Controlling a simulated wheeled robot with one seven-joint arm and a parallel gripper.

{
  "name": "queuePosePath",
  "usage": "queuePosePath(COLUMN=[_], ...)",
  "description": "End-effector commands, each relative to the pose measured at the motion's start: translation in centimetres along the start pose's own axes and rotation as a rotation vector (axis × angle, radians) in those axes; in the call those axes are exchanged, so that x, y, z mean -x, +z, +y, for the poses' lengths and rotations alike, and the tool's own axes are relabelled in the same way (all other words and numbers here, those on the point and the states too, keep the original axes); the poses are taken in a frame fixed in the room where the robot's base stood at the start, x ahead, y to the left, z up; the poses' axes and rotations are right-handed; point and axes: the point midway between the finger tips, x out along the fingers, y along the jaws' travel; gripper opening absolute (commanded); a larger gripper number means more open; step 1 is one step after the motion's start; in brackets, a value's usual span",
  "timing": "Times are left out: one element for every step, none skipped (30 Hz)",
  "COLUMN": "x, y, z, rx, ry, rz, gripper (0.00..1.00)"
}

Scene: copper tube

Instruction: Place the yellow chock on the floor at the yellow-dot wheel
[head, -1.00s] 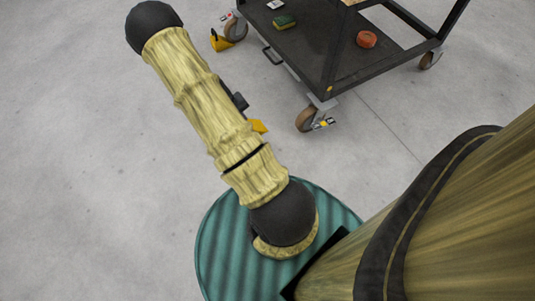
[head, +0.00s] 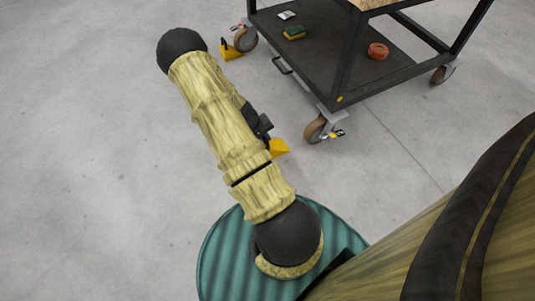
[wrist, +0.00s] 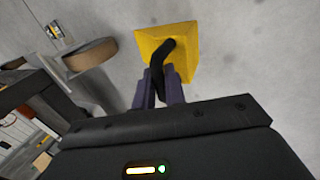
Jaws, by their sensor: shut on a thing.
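The yellow chock (wrist: 190,42) has a black handle (wrist: 158,66), and my gripper (wrist: 160,84) is shut on that handle in the wrist view. In the head view the chock (head: 279,147) shows just past my forearm, which hides part of my gripper. The cart's near caster wheel (head: 315,128) stands to the right of the chock, with a clear gap between them. A yellow dot (head: 339,99) marks the cart corner above this wheel. In the wrist view the wheel (wrist: 90,54) is left of the chock. I cannot tell whether the chock touches the floor.
A second yellow chock (head: 231,51) sits by the cart's far-left wheel (head: 245,38). The cart's lower shelf (head: 330,60) holds a green and yellow sponge (head: 294,33) and an orange roll (head: 378,51).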

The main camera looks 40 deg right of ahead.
Motion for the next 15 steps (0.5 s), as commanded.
queuePosePath(x=[-1.5, -2.0, -2.5, -2.9, -3.2, -3.4, -3.6, -3.6, -3.6, -3.6, -3.5, -3.5, -3.5, -3.5, -3.5], y=[0.0, 0.0, 0.0, 0.0, -0.1, -0.1, -0.1, -0.1, -0.1, -0.1, -0.1, -0.1, -0.1, -0.1, -0.1], z=[-0.6, -0.8, -1.0, -1.2, -1.3, -1.4, -1.4, -1.5, -1.5, -1.5, -1.4, -1.4, -1.4, -1.4, -1.4], rx=[0.000, 0.000, 0.000, 0.001, 0.001, 0.001, 0.001, 0.000, 0.000, 0.000, 0.000, 0.000, -0.001, 0.000, -0.001], ry=[0.001, 0.001, 0.001, 0.001, 0.001, 0.001, 0.001, 0.001, 0.001, 0.001, 0.001, 0.001, 0.001, 0.001, 0.001], rz=[0.000, 0.000, 0.000, 0.000, 0.001, 0.001, 0.002, 0.002, 0.003, 0.003, 0.003, 0.003, 0.002, 0.002, 0.002], gripper=[0.00, 0.00, 0.00, 0.00, 0.00, 0.00, 0.00, 0.00, 0.00, 0.00, 0.00, 0.00, 0.00, 0.00, 0.00])
